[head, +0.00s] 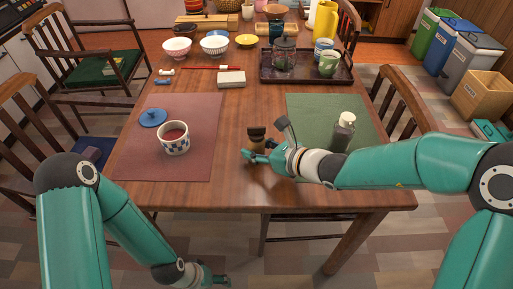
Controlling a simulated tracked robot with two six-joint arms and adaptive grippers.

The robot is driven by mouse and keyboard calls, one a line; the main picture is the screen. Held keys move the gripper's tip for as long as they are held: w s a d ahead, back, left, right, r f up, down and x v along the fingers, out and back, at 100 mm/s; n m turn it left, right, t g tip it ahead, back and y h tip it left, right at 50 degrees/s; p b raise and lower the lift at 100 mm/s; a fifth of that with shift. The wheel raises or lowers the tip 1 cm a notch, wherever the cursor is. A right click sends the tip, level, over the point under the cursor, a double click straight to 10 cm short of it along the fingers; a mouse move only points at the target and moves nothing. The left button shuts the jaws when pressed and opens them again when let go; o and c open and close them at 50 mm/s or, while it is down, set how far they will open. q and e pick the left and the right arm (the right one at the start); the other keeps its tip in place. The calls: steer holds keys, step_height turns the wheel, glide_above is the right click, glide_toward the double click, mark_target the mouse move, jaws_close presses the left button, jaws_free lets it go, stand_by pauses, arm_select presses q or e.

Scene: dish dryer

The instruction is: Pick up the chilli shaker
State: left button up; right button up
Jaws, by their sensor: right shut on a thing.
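A small brown shaker with a dark top, which looks like the chilli shaker (257,134), stands upright near the front middle of the table, between the two place mats. My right gripper (256,154) reaches in from the right and is shut on it, low on its body. The gripper covers part of the shaker, and I cannot tell whether its base touches the table. My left gripper (218,280) hangs low in front of the table, away from the shaker; its fingers are too small to judge.
A checked cup (174,138) and blue lid (153,117) are on the red mat (135,162). A dark tray (268,72) with cups is farther back. A pale block (231,79) lies mid-table.

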mark_target(257, 127)
steer(key=shift+r, duration=0.15)
arm_select(q)
step_height(257, 127, up, 10)
steer(key=p, duration=0.9)
steer(key=shift+f+p, duration=0.2)
steer(key=shift+p, duration=0.1)
arm_select(e)
step_height(257, 127, up, 20)
arm_select(q)
steer(key=shift+f, duration=0.1)
arm_select(e)
steer(key=shift+f, duration=0.2)
arm_select(q)
step_height(257, 127, down, 19)
steer(key=b, duration=1.9)
steer(key=shift+f, duration=0.2)
arm_select(e)
steer(key=shift+f, duration=9.55)
arm_select(q)
steer(key=shift+f+b, duration=0.35)
steer(key=shift+b, duration=0.3)
steer(key=shift+c, duration=0.3)
arm_select(e)
steer(key=shift+f, duration=0.4)
